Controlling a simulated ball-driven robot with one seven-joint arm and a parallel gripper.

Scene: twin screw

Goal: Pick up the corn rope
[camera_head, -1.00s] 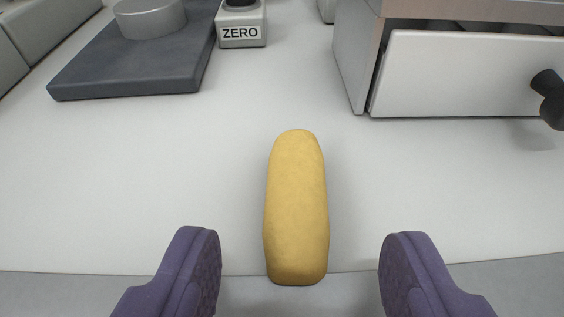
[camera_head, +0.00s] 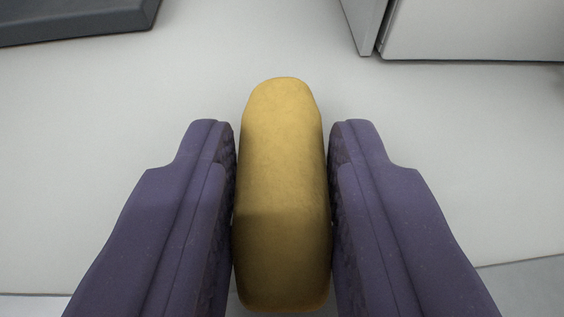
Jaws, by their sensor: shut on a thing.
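The corn rope (camera_head: 283,170) is a thick, yellow, rounded bar in the middle of the camera_head view, its long side running away from me. My gripper (camera_head: 282,200) has its two purple padded fingers on the left and right sides of the bar, shut on it. The far end of the bar sticks out past the fingertips. The pads' contact faces are mostly hidden against the bar's sides. I cannot tell whether the bar rests on the white surface or hangs just above it.
The white table surface (camera_head: 90,140) is clear around the bar. A dark grey slab (camera_head: 75,18) lies at the top left. A white drawer front (camera_head: 480,30) and its cabinet side (camera_head: 364,20) stand at the top right. The table's front edge shows at the bottom corners.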

